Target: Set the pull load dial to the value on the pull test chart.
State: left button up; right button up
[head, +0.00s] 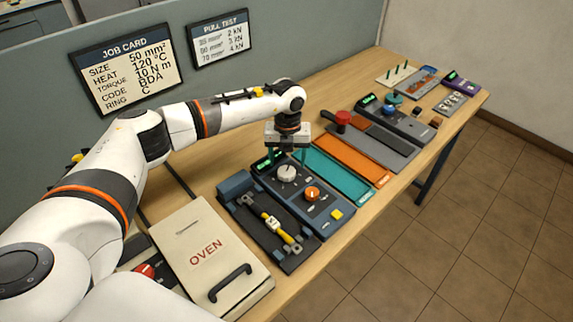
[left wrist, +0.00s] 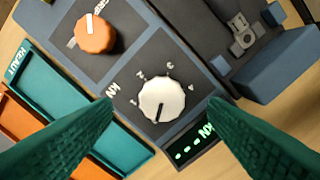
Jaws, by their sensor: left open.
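The white pull load dial (head: 287,173) sits on the dark tester panel (head: 318,210). It also shows in the left wrist view (left wrist: 162,98), where its dark pointer line points down the picture, toward the display and away from the small digits above it. The green display (left wrist: 196,144) appears to show dashes and kN. My left gripper (head: 287,157) is open above the dial, with its green fingers on either side of it in the left wrist view (left wrist: 160,108), apparently not touching. The pull test chart (head: 220,38) lists 2, 3 and 4 kN; the job card (head: 126,76) gives size 50 mm².
An orange knob (head: 312,194) and a yellow button (head: 336,214) share the tester panel. A clamp fixture (head: 270,228) with a yellow piece lies left of it, then the oven (head: 207,258). Teal and orange trays (head: 352,160) lie to the right. Further devices stand beyond.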

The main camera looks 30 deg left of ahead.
aim_at(286, 173)
pick_arm(q)
jog(key=f, duration=0.4)
jog(key=shift+a+p, duration=0.2)
jog(key=shift+p, duration=0.2)
jog(key=shift+f, duration=0.5)
pick_arm(e)
jog(key=shift+a+r, duration=0.65)
jog(key=shift+a, duration=0.25)
